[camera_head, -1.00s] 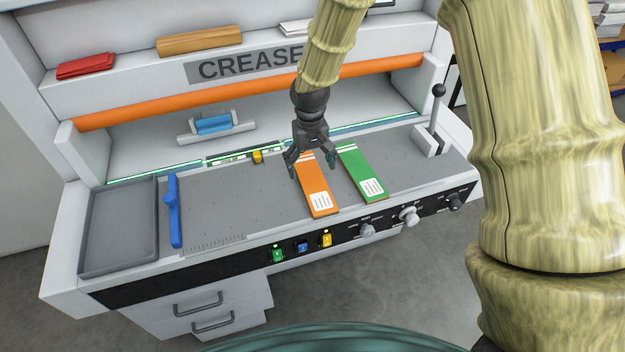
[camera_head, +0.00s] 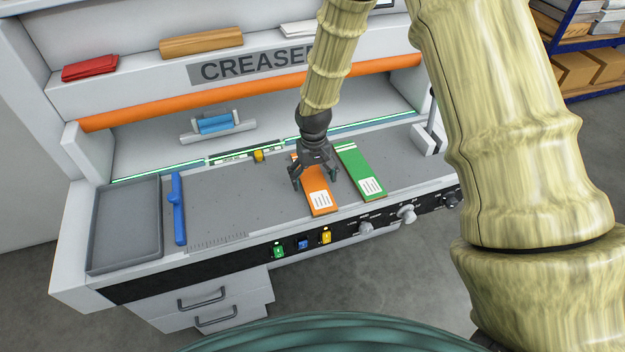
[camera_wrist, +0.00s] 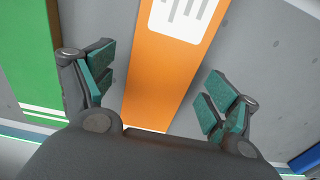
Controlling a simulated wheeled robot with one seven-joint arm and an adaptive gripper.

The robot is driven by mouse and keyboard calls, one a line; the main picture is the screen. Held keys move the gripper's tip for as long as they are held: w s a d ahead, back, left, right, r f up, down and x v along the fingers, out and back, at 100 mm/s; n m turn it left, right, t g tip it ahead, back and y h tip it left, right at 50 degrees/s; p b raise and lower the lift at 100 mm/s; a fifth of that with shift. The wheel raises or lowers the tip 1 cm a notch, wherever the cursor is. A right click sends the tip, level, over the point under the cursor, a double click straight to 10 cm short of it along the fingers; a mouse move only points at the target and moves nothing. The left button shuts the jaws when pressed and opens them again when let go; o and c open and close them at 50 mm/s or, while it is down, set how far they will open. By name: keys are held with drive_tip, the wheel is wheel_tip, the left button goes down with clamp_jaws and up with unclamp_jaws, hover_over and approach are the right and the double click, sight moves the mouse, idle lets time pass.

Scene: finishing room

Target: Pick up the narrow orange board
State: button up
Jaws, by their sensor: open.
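The narrow orange board (camera_head: 311,192) lies flat on the grey bed of the creaser, with a white label at its near end and white stripes at its far end. In the wrist view the orange board (camera_wrist: 160,75) runs between the spread fingers. My gripper (camera_head: 314,182) is open over the board's far half, which it partly hides in the head view. In the wrist view my gripper (camera_wrist: 155,95) has one finger to each side of the board, with gaps visible. Whether the fingertips are down beside its edges cannot be told.
A green board (camera_head: 361,172) lies close to the right of the orange one. A blue tool (camera_head: 178,208) and an empty grey tray (camera_head: 124,226) are at the left. A lever (camera_head: 431,130) stands at the right. The bed left of the orange board is mostly clear.

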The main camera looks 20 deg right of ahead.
drive_tip(key=c, duration=1.1)
drive_tip(key=shift+r, duration=0.15)
